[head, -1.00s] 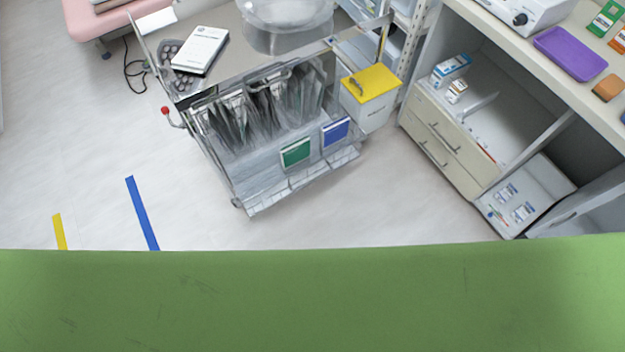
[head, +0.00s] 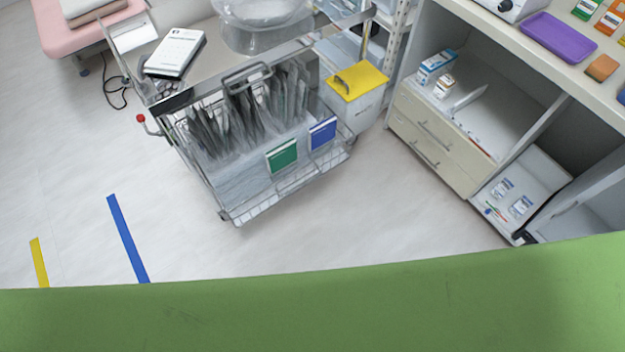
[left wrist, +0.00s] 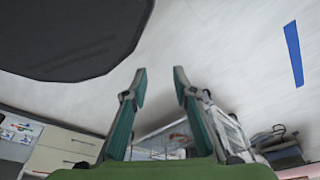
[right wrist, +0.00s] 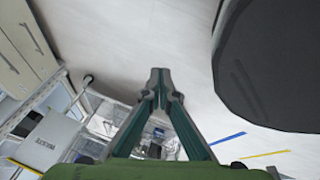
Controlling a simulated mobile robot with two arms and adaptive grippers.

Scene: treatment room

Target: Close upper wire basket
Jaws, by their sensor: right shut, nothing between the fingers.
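The grey metal trolley (head: 215,75) stands left of centre in the head view. Its upper wire basket (head: 250,166) sticks out from under the top, filled with upright clear packets (head: 245,112). A green label (head: 282,156) and a blue label (head: 322,134) hang at its front. A lower wire edge shows beneath; the overlap hides where the baskets separate. My left gripper (left wrist: 160,76) is open and empty above the floor, with the trolley beyond it. My right gripper (right wrist: 160,76) is shut and empty, with the trolley's wire parts behind it. Neither gripper shows in the head view.
A yellow-lidded bin (head: 357,82) hangs at the trolley's right side. A cabinet with drawers (head: 435,140) and a counter stand to the right. A pink bed (head: 85,30) is at upper left. The floor in front of the trolley is clear, with blue (head: 127,238) and yellow tape.

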